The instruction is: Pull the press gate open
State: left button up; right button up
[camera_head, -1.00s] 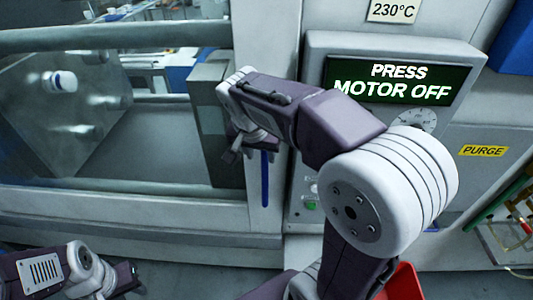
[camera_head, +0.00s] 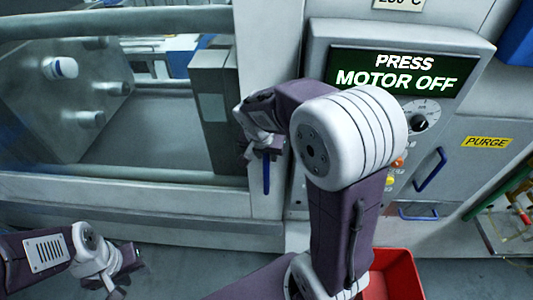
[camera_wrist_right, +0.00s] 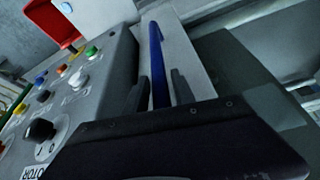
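The press gate (camera_head: 262,207) is a pale framed panel on the left of the head view, and it looks closed up to the control panel. Its blue bar handle (camera_head: 266,178) hangs upright near the right edge of the gate. My right gripper (camera_head: 262,150) is at the upper part of this handle. In the right wrist view the blue handle (camera_wrist_right: 157,45) runs between the two dark fingers of my right gripper (camera_wrist_right: 158,78), with gaps on both sides. My left gripper (camera_head: 125,275) is low at the left, away from the gate; its fingers are too small to judge.
The control panel (camera_head: 470,62) reading "PRESS MOTOR OFF" stands just right of the gate, with knobs and buttons close to my right gripper. A red bin (camera_head: 398,275) is below it. A purge cover (camera_head: 470,165) with a blue handle is further right.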

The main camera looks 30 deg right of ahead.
grip_shut()
dwell(1.2)
